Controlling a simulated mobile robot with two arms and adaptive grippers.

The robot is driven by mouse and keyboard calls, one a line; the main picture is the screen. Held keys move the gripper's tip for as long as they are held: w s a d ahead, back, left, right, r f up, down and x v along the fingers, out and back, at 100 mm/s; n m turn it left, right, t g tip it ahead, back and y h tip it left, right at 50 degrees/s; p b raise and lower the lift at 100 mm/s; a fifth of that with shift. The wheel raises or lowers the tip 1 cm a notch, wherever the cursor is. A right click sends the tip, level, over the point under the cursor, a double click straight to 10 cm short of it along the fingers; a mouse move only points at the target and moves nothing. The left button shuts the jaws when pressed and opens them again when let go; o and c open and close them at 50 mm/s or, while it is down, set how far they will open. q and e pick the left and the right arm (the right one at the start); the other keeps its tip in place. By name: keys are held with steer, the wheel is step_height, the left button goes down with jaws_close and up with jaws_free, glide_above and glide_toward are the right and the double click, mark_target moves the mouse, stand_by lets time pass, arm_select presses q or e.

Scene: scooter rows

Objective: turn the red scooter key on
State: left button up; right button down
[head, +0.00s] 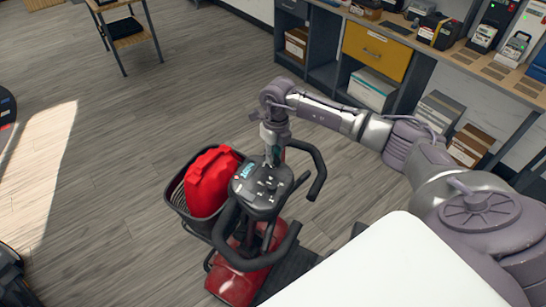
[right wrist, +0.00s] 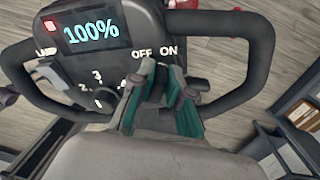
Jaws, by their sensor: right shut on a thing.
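The red scooter (head: 232,281) stands in the middle of the head view, with a round grey control panel (head: 262,200) between black handlebars. In the right wrist view the panel's screen (right wrist: 91,32) is lit and reads 100%, with a red square at its left. The words OFF and ON stand on the panel just beyond my fingers, and a numbered dial (right wrist: 98,97) is to the left. My right gripper (head: 271,163) points down at the panel. Its teal-lined fingers (right wrist: 160,98) are shut on the key, which they hide. How far the key is turned cannot be told.
A black basket (head: 175,206) with a red container (head: 209,181) hangs on the scooter's front. A workbench (head: 470,65) with devices, boxes and a yellow drawer (head: 376,52) lines the right back. A small table (head: 128,28) stands far left. The left floor is mostly clear.

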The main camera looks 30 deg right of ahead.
steer(key=shift+d+m, duration=0.1)
steer(key=shift+m, duration=0.5)
steer(key=c, duration=1.1)
jaws_free()
steer(key=r, duration=0.8)
steer(key=d+r, duration=0.1)
steer(key=r, duration=0.3)
steer(key=shift+s+f, duration=0.1)
